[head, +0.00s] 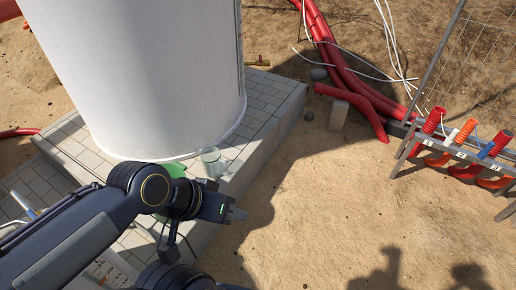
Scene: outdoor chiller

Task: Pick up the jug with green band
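A clear, see-through vessel (212,161) stands on the paved plinth beside the big white cylinder. No green band can be made out on it. A green object (173,170) shows just to its left, largely hidden behind my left arm, so its shape and whether it is a jug cannot be told. My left gripper (238,213) is in front of and below the clear vessel in the picture, pointing right, apart from it as far as I can see. Its fingers are seen edge-on, and nothing shows between them. My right gripper is not in view.
The white cylinder (150,75) rises from the plinth (262,115), whose edge drops to sandy ground. Red pipes (345,75) and white cables lie at the back. A rack (455,152) with red and orange hoses stands at right. The sand in the middle is mostly clear.

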